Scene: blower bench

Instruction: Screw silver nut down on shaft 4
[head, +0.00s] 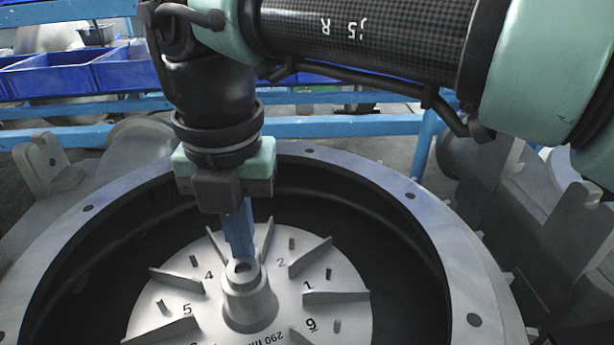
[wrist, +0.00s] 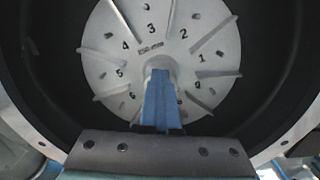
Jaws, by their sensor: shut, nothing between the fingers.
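The grey wheel (head: 150,318) lies in the round housing, with numbered labels, upright fins and short shafts. Shaft 4 (head: 193,261) stands upright near the label 4, left of my gripper. In the wrist view, shaft 4 (wrist: 108,35) is at the upper left of the wheel. I cannot make out a silver nut on it or anywhere else. My gripper (head: 240,252) points down, its blue fingers shut and empty. The fingers (wrist: 160,78) appear over the central hub (head: 249,303) and hide part of it in the wrist view. I cannot tell whether they touch it.
The wide metal housing rim (head: 425,217) surrounds the wheel, with a dark inner wall. Upright fins (head: 177,281) stand between the shafts. Blue rails (head: 345,126) and blue bins (head: 50,78) are behind. Cast metal parts flank the housing.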

